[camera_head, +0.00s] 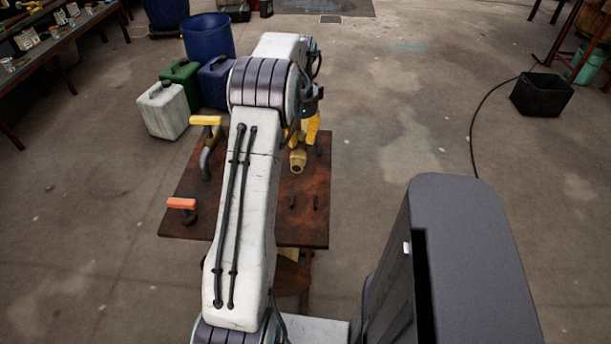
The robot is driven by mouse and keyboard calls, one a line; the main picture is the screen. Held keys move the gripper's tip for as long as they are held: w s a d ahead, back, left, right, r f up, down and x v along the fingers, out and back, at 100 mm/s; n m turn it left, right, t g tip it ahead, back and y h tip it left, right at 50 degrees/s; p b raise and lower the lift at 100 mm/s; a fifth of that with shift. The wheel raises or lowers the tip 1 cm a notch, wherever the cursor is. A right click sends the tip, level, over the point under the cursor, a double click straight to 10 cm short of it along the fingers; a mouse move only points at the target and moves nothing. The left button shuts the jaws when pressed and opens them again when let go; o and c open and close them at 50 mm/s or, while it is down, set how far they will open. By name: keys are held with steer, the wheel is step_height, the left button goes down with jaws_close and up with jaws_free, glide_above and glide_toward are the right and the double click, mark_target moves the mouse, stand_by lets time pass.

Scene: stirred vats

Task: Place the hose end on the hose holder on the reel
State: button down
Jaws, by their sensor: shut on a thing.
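My gripper (308,120) is mostly hidden behind my arm's wrist. Whether the hose end touches the plate is hard to tell.
On the plate's left stand a yellow-handled pipe valve (206,121) and an orange-handled valve (182,204). Behind are a white canister (163,111), a green canister (181,76) and a blue drum (208,35). A black crate (541,94) stands far right.

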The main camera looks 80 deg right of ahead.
mark_target(305, 156)
steer(key=a+f, duration=0.1)
steer(key=s+a+f+p, duration=0.1)
steer(key=a, duration=0.1)
steer(key=s+a+f+p, duration=0.1)
steer(key=a, duration=0.1)
steer(key=shift+a, duration=0.1)
steer(key=f+p, duration=0.1)
steer(key=a+f+p, duration=0.1)
steer(key=p, duration=0.1)
steer(key=shift+s+a+f, duration=0.1)
steer(key=shift+s+f, duration=0.05)
steer(key=shift+f, duration=0.2)
steer(key=shift+f+p, duration=0.75)
steer(key=shift+f, duration=0.4)
steer(key=c, duration=1)
jaws_free()
steer(key=shift+c, duration=0.2)
steer(key=shift+r, duration=0.1)
